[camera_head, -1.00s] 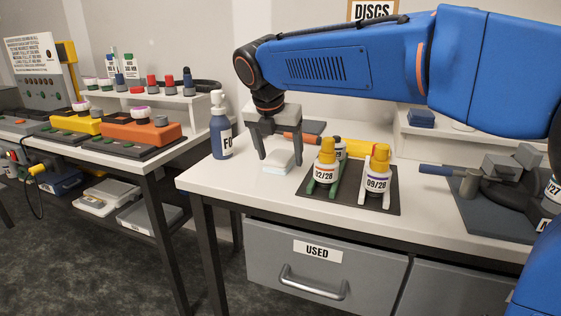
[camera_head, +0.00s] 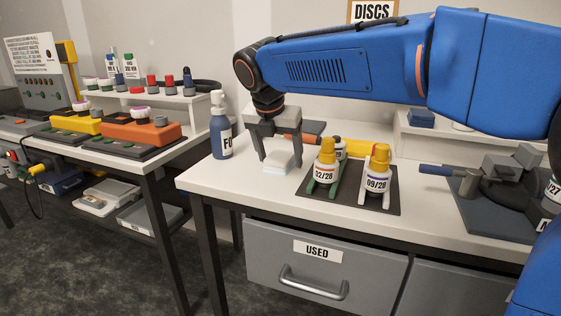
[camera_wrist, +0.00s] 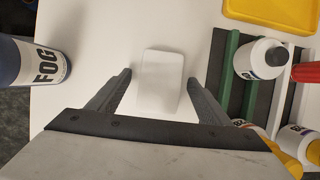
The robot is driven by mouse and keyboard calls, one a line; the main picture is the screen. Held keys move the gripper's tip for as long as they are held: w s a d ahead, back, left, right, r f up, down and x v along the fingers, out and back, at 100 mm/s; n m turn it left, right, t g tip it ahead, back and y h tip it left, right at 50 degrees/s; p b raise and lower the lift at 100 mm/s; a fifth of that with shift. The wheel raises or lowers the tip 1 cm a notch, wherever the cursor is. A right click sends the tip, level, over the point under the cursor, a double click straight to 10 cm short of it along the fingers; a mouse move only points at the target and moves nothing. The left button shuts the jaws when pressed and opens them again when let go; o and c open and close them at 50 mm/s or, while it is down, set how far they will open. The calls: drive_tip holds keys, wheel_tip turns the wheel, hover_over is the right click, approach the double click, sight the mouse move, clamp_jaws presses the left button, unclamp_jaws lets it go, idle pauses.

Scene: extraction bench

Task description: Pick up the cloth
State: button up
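The cloth (camera_head: 278,167) is a small white folded pad lying on the white bench top. In the wrist view the cloth (camera_wrist: 157,72) lies between and slightly beyond my fingertips. My gripper (camera_head: 281,160) points down at it from above, with one finger on each side. In the wrist view my gripper (camera_wrist: 160,80) is open, with a visible gap between each finger and the cloth. Whether the fingertips touch the bench cannot be told.
A blue FOG bottle (camera_head: 221,137) stands close on the left. A dark rack with yellow-capped bottles (camera_head: 377,175) is close on the right. A blue-handled device (camera_head: 468,182) sits farther right. Bare bench lies in front of the cloth.

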sight(279, 156)
drive_tip(key=c, duration=1)
wheel_tip(279, 156, up, 11)
drive_tip(key=shift+f, duration=0.2)
drive_tip(key=shift+o, duration=1.2)
drive_tip(key=shift+c, duration=0.8)
